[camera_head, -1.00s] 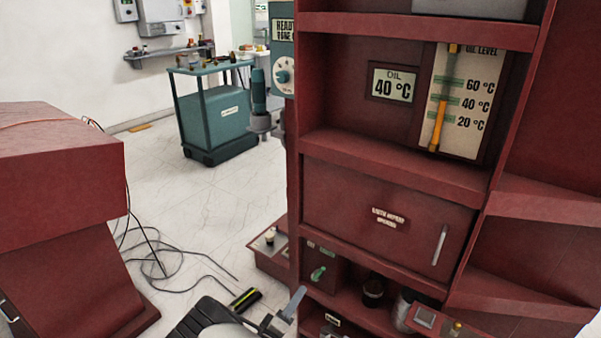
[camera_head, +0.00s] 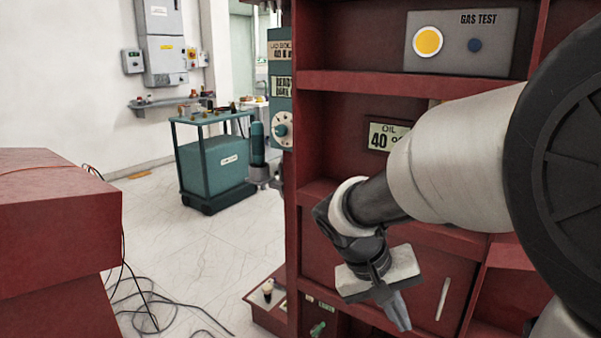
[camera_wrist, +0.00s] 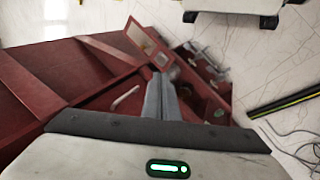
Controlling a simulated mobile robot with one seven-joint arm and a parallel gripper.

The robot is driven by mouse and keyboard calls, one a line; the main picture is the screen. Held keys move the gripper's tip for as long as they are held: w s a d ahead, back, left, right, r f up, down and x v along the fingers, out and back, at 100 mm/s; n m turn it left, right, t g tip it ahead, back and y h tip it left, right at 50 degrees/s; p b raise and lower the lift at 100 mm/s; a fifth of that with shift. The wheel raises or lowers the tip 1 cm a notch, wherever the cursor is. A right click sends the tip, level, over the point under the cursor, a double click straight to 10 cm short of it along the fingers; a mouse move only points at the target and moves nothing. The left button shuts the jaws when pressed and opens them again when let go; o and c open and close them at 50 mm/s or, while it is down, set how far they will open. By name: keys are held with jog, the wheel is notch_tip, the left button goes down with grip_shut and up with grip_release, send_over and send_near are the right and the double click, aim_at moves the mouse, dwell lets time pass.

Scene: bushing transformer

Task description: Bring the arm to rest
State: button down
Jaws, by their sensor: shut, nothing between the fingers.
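My gripper (camera_head: 398,312) hangs at the end of my raised arm, in front of the red cabinet (camera_head: 345,82). Its fingers point down and are together, with nothing between them. In the wrist view the shut fingers (camera_wrist: 161,98) point toward the lower part of the cabinet. The gripper appears apart from the cabinet. My arm hides much of the oil display (camera_head: 381,136) and the oil level gauge, and part of the closed cabinet panel.
The panel's handle (camera_head: 442,299) is close to my gripper in the picture. A red block (camera_head: 60,215) stands at left, with loose cables (camera_head: 160,318) on the floor. A teal cart (camera_head: 222,160) stands behind. Open white floor (camera_head: 205,245) lies between.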

jog(key=s+a+r+n+t+y, duration=0.1)
jog(key=s+a+r+t+y, duration=0.1)
jog(key=s+r+y, duration=0.3)
jog(key=s+a+r+t+y, duration=0.1)
jog(key=s+a+r+t, duration=0.15)
jog(key=s, duration=0.45)
notch_tip(320, 180, up, 28)
jog(key=p, duration=2.7)
jog(key=shift+w+d+p, duration=0.2)
jog(key=shift+d+p, duration=0.1)
jog(key=shift+d, duration=0.1)
